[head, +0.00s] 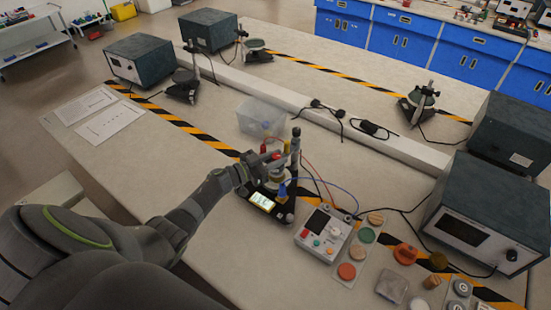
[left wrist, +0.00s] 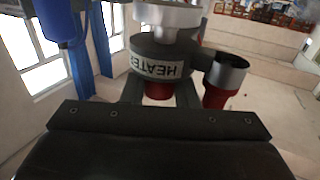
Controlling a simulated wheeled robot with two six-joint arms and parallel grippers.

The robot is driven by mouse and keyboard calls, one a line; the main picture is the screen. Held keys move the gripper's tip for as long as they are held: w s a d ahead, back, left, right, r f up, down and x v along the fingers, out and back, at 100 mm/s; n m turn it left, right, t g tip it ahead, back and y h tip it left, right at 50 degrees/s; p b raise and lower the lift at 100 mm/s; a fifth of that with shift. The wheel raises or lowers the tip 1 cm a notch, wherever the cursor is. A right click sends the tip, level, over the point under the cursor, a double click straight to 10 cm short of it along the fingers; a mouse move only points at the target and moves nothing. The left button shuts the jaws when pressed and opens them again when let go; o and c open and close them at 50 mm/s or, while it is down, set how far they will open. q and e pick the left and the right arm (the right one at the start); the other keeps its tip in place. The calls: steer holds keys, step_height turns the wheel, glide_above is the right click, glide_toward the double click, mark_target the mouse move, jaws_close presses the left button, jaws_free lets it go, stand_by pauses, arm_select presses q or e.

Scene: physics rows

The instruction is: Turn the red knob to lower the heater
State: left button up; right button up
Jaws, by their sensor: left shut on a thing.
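The heater (left wrist: 158,66) is a dark round collar with an upside-down HEATER label in the left wrist view. A red knob (left wrist: 158,90) projects from it between my fingers. My left gripper (left wrist: 159,95) is shut on that red knob. In the head view my left gripper (head: 258,166) reaches the small stand from the left and hides part of the heater. A second red cylinder (left wrist: 215,95) with a grey metal end sits beside the heater, apart from my fingers. My right gripper is not in view.
A lit display (head: 262,200) sits at the stand's base. A grey control box (head: 323,234) with wires stands to its right, near several coloured discs. A clear bin (head: 261,117) is behind. A large dark instrument (head: 490,212) stands at right.

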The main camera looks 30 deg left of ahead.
arm_select(q)
steer(key=o, duration=0.6)
steer(key=shift+c, duration=0.2)
steer(key=shift+o, duration=0.5)
steer(key=shift+w+d, duration=0.15)
steer(key=b+v, duration=0.3)
steer(key=v, duration=1.4)
